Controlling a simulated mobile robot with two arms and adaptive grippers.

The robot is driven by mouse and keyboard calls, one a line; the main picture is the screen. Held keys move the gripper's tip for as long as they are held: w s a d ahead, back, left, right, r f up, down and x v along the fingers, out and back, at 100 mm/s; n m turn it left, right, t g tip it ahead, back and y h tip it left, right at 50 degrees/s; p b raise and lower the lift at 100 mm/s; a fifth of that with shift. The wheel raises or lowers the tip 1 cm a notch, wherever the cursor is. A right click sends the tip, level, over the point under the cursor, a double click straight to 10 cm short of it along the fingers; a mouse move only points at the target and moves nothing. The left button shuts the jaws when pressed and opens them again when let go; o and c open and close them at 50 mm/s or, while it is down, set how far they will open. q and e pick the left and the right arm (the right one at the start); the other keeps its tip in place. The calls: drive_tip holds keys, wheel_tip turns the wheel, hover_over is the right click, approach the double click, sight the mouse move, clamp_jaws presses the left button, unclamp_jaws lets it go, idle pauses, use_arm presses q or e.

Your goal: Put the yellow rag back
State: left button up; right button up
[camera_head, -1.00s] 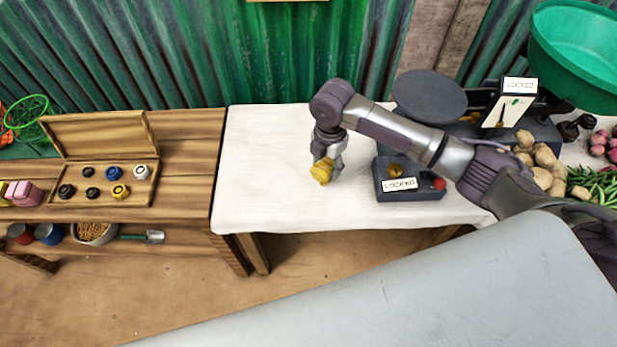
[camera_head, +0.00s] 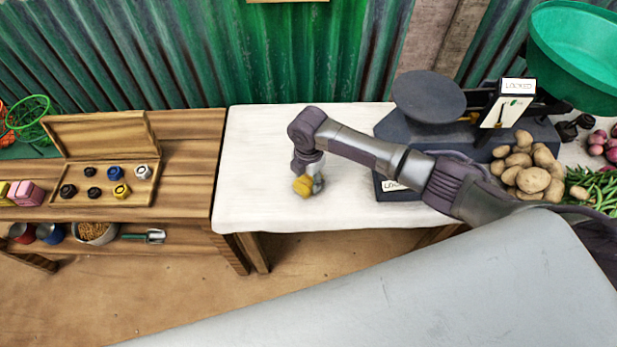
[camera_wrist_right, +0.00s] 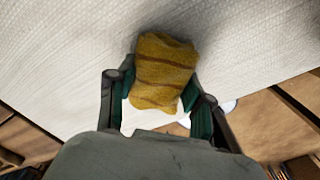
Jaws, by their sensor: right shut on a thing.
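The yellow rag (camera_head: 302,186) is bunched between the fingers of my right gripper (camera_head: 309,184), over the white-covered table (camera_head: 258,135). In the right wrist view the rag (camera_wrist_right: 164,70) shows darker stripes and sits between the two fingers of the right gripper (camera_wrist_right: 160,100), which are shut on it. A soft shadow lies on the white cloth next to the rag; I cannot tell whether its lower edge touches the cloth. My left gripper is not in view.
A dark scale (camera_head: 428,97) with a "LOCKED" sign stands right of the gripper. Potatoes (camera_head: 527,172) and green beans lie further right. The wooden bench (camera_head: 188,160) at left holds an open box of weights (camera_head: 104,200). The left part of the white cloth is clear.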

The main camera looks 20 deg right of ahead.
sight(308, 178)
drive_tip(key=o, duration=1.1)
drive_tip(key=shift+f, duration=0.1)
wheel_tip(308, 178, up, 12)
drive_tip(key=shift+r, duration=0.2)
